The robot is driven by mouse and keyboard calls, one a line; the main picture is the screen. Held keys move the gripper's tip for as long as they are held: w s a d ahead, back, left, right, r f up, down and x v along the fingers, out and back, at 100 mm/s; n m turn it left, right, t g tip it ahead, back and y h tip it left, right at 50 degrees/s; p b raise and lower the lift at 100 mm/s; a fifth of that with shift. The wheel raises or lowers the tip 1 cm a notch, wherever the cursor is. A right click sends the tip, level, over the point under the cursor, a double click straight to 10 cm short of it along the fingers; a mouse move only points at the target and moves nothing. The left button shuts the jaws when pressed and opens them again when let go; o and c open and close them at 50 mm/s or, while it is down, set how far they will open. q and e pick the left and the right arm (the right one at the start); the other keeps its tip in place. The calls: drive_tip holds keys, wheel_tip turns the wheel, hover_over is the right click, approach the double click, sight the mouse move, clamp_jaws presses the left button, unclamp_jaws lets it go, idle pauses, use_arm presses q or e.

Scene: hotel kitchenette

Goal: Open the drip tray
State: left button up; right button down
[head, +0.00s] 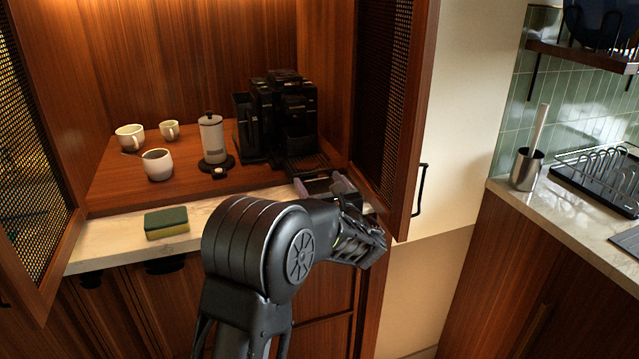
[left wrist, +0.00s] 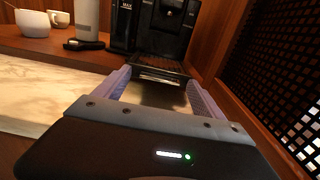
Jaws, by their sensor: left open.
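The black coffee machine (head: 285,115) stands at the back right of the wooden cabinet shelf. Its drip tray (head: 303,165) juts out low at the front, and it also shows in the left wrist view (left wrist: 160,66) with a slatted top. My left gripper (head: 322,181) is open in front of the tray. In the left wrist view its two pale purple fingers (left wrist: 159,80) point at the tray's front, one toward each side. I cannot tell whether they touch it. My left arm hides part of the counter edge. My right gripper is not in view.
A white-and-black French press (head: 211,140), white cups (head: 158,164) and a green-yellow sponge (head: 166,222) are to the left. The open right cabinet door (head: 394,110) stands close beside my gripper. The pale marble ledge (head: 110,240) in front is mostly clear.

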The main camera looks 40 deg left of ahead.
use_arm(q)
drive_tip(key=v, duration=0.7)
drive_tip(key=shift+s+d, duration=0.2)
drive_tip(key=shift+d, duration=0.1)
drive_tip(key=shift+r, duration=0.1)
